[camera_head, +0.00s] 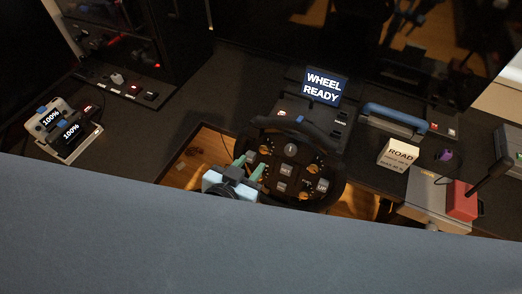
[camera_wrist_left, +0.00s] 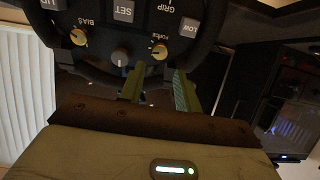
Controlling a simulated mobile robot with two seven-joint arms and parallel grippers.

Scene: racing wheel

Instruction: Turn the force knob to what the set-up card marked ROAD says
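The dark racing wheel (camera_head: 332,188) has several knobs and buttons on its hub. The force knob (camera_wrist_left: 159,52), yellow with a pale pointer, shows under the label Force in the left wrist view. It seems to be the upper-left orange knob (camera_head: 265,150) in the head view. My left gripper (camera_head: 247,166) is open, with green fingers, at the wheel's left side. In the left wrist view its fingertips (camera_wrist_left: 160,70) stand apart just below the force knob; contact cannot be told. The ROAD card (camera_head: 400,153) stands right of the wheel; its small lines are unreadable. My right gripper is out of view.
A screen (camera_head: 324,87) behind the wheel reads WHEEL READY. A blue handle (camera_head: 394,114) and a red block (camera_head: 461,200) are at the right. A stand with two 100% displays (camera_head: 70,131) is at the left. The desk between stand and wheel is mostly clear.

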